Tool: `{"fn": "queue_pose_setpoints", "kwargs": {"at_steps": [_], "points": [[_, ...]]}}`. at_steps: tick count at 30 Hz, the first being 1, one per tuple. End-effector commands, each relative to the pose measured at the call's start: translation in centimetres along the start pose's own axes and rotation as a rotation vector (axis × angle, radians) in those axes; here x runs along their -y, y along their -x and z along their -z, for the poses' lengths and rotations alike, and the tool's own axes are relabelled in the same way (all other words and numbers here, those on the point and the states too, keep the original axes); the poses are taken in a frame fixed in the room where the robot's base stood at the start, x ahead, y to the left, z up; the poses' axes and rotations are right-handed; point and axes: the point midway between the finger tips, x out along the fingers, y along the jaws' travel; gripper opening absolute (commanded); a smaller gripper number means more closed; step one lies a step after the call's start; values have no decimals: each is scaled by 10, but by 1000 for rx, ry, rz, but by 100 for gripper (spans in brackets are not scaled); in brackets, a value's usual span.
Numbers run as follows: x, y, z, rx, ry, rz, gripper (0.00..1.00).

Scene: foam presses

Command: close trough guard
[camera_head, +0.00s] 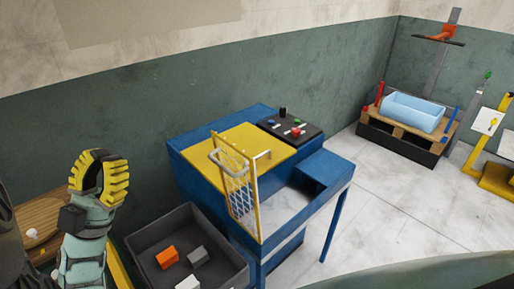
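The trough guard (239,190) is a yellow-framed mesh panel standing upright on the blue press (190,165), along the near left side of its pale trough (283,212). A grey curved handle (212,158) is at the guard's upper left. The trough is uncovered from above in this view. My gripper (99,172), with yellow and black ribbed parts, is raised at the left, well apart from the guard and touching nothing visible. Its fingertips and the gap between them cannot be made out.
A dark open bin (140,240) with orange, grey and white blocks stands between my gripper and the press. A black control panel (291,128) is on the press's back right. A light blue tub (413,112) sits on a pallet at the far right. Floor right of the press is clear.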

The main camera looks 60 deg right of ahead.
Motion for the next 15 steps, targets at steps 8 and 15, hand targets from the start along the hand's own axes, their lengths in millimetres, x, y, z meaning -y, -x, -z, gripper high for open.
{"fn": "queue_pose_setpoints", "kwargs": {"at_steps": [8,15], "points": [[-55,87,-106,146,368,-126,0],[-82,122,-152,246,575,-183,0]]}}
